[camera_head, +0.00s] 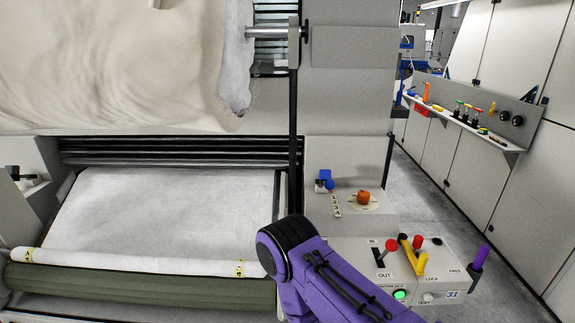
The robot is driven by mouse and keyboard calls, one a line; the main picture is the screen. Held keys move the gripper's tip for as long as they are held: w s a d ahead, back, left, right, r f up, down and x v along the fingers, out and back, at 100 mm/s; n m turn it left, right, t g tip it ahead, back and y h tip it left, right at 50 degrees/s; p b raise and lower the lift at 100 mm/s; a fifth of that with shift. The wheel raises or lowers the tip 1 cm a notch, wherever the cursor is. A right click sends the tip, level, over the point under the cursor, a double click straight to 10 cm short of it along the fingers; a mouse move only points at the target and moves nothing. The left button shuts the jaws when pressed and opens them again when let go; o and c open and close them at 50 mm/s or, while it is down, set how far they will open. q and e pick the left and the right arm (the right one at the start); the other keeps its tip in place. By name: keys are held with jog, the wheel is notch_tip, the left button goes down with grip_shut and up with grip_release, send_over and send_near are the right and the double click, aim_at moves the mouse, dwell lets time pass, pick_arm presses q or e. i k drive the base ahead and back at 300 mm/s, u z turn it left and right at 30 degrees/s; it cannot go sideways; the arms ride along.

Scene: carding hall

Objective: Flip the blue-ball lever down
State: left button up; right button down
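The blue ball (329,185) of the lever sits on the upper part of the grey control console, just beside a small blue block (325,174). A short pale strip with small dark marks (335,204) runs down below the ball. The lever's stem is too small to make out, so I cannot tell its exact tilt. A purple arm of mine crosses the bottom middle, its dark rounded joint left of the console and below the blue ball, apart from it. Neither of my grippers shows.
An orange knob (364,197) sits right of the blue ball. A white fibre roll (130,262) lies left. A tool shelf (470,125) stands behind right.

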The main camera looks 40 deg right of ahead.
aim_at(329, 185)
jog(key=z, duration=0.15)
jog(key=i, duration=0.7)
jog(key=z, duration=0.9)
jog(key=i, duration=0.5)
jog(key=z, duration=0.2)
